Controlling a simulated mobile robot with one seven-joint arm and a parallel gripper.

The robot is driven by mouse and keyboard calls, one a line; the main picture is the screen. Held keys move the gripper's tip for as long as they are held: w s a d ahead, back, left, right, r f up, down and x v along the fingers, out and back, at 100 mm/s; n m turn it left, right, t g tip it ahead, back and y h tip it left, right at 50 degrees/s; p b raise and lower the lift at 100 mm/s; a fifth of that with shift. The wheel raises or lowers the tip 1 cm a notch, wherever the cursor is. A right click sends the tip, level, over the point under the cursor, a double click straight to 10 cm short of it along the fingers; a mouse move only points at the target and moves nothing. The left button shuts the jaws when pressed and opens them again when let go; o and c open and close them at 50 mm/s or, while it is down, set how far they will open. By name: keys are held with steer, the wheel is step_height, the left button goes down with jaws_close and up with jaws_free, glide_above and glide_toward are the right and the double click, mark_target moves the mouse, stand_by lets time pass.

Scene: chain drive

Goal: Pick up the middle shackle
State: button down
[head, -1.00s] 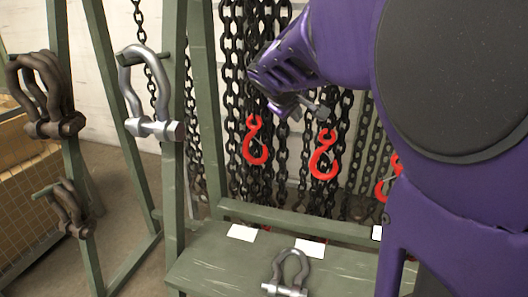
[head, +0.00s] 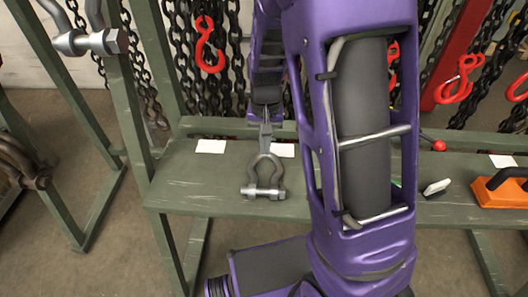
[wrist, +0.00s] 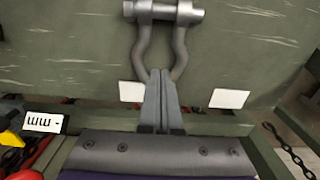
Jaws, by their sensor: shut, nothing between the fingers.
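A grey bow shackle (head: 263,193) lies on the green bench (head: 190,183), its pin toward the front edge and its bow toward the back. It also shows in the wrist view (wrist: 179,52), with the pin at the top. My gripper (head: 265,150) is at the rounded end of the bow, fingers pointing at it. In the wrist view, the fingers (wrist: 160,76) are together with nothing between them, and their tips overlap the bow's end. I cannot tell whether they touch it. A silver shackle (head: 92,42) hangs on the frame at upper left; rusty shackles (head: 20,165) hang at far left.
White cards (head: 211,146) lie along the bench's back. Black chains and red hooks (head: 209,45) hang behind it. An orange-and-black object (head: 500,190) sits at the bench's right. The bench is clear left of the grey shackle.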

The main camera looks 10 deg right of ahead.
step_height(320, 180, down, 8)
steer(key=shift+r+b, duration=0.1)
steer(key=shift+b, duration=0.75)
steer(key=s, duration=0.1)
steer(key=s+a, duration=0.1)
steer(key=s, duration=0.1)
steer(key=shift+f, duration=0.2)
steer(key=shift+s+a, duration=0.1)
steer(key=shift+s, duration=0.3)
